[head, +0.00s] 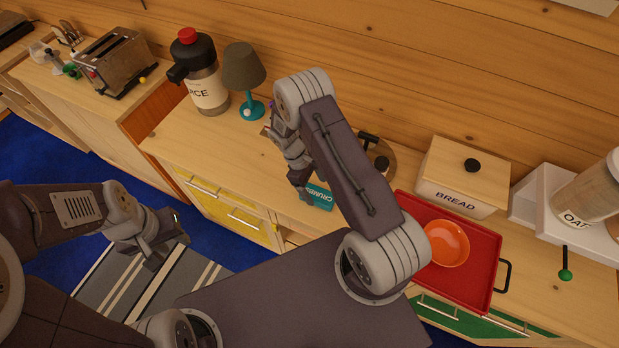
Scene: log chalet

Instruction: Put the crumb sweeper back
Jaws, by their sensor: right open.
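A teal piece lettered "CRUMB" (319,196) is at the front edge of the wooden counter, partly behind my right arm. I cannot tell whether it is the crumb sweeper itself or its holder. My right gripper (300,188) is open, pointing down just left of the teal piece. Whether they touch is unclear. My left gripper (168,250) hangs over the floor at the left, away from the counter, with nothing visible in it; its jaw opening is unclear.
A red tray (471,268) with an orange bowl (444,243) and a bread box (462,178) stand right. A black-handled item (368,140) is behind my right arm. A teal lamp (245,75), a flask (206,85) and a toaster (115,62) stand left. Counter before the lamp is clear.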

